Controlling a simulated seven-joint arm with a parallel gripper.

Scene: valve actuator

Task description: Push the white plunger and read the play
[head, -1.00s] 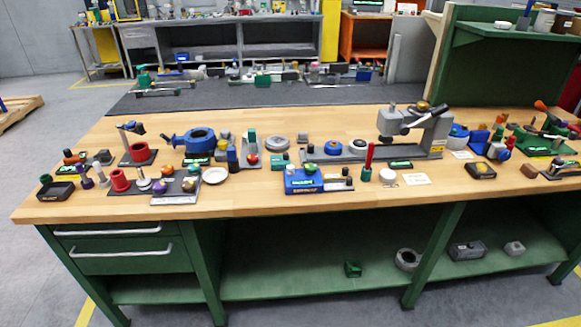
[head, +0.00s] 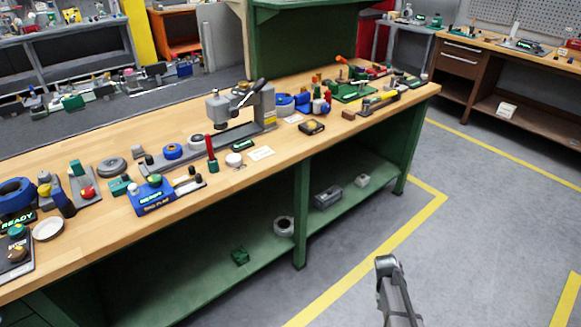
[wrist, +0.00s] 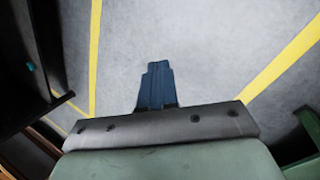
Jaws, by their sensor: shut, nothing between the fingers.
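A small white round piece (head: 233,160) stands near the bench's front edge in the head view, between a green-based red rod and a small paper card. It may be the white plunger, but it is too small to be sure. My gripper (wrist: 158,68) shows in the wrist view as dark blue fingers closed together, with nothing between them. It points over the bare grey floor, away from the bench-top objects. Part of my arm (head: 394,290) shows at the bottom of the head view, in front of the bench.
The wooden bench top (head: 330,150) is crowded with fixtures. A grey press (head: 240,105) stands behind the white piece, a red rod (head: 210,148) to its left, a paper card (head: 261,153) to its right. The lower green shelf (head: 185,285) holds several loose parts. Floor (head: 470,240) at right is clear.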

